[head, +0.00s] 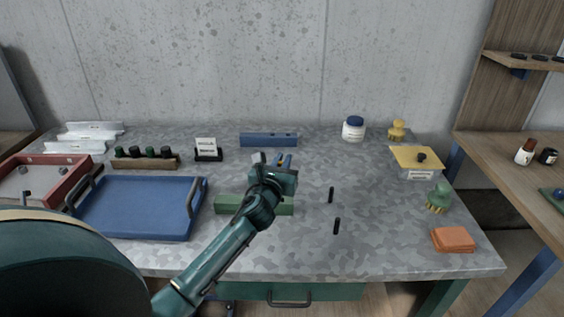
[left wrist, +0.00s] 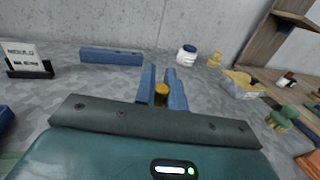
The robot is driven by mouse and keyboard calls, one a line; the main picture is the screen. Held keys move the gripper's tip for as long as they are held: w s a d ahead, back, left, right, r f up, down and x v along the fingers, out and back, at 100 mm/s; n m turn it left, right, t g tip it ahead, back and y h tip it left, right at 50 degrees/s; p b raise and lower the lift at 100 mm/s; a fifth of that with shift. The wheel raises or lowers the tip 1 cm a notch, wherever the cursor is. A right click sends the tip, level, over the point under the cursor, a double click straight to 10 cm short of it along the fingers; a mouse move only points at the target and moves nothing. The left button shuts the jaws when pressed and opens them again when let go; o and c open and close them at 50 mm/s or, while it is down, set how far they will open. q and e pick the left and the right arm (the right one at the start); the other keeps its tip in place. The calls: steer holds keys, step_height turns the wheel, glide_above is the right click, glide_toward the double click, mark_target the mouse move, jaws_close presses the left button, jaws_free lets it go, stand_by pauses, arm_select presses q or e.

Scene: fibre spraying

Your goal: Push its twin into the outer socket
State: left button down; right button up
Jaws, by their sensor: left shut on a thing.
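My left gripper (head: 282,162) is over the middle of the table, in front of the blue block. In the left wrist view its two blue fingers (left wrist: 161,84) are shut on a small orange-yellow piece (left wrist: 161,93), of which only the end shows. A long blue block (head: 269,139) with dark holes lies at the back of the table; it also shows in the left wrist view (left wrist: 110,56), apart from the fingers. A green block (head: 230,205) lies below my arm and is partly hidden by it. My right gripper is not in view.
Two black pegs (head: 331,195) (head: 336,226) stand right of my arm. A blue tray (head: 140,231) is at left. A white jar (head: 353,129), a yellow-lidded box (head: 417,158), a green brush (head: 438,197) and orange sponges (head: 453,239) are at right.

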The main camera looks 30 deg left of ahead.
arm_select(q)
steer(key=shift+d, duration=0.1)
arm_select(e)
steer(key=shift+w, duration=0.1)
arm_select(q)
step_height(320, 180, down, 5)
steer(key=b, duration=0.4)
steer(key=shift+f, duration=0.15)
steer(key=shift+f+b, duration=0.25)
steer(key=shift+b, duration=0.15)
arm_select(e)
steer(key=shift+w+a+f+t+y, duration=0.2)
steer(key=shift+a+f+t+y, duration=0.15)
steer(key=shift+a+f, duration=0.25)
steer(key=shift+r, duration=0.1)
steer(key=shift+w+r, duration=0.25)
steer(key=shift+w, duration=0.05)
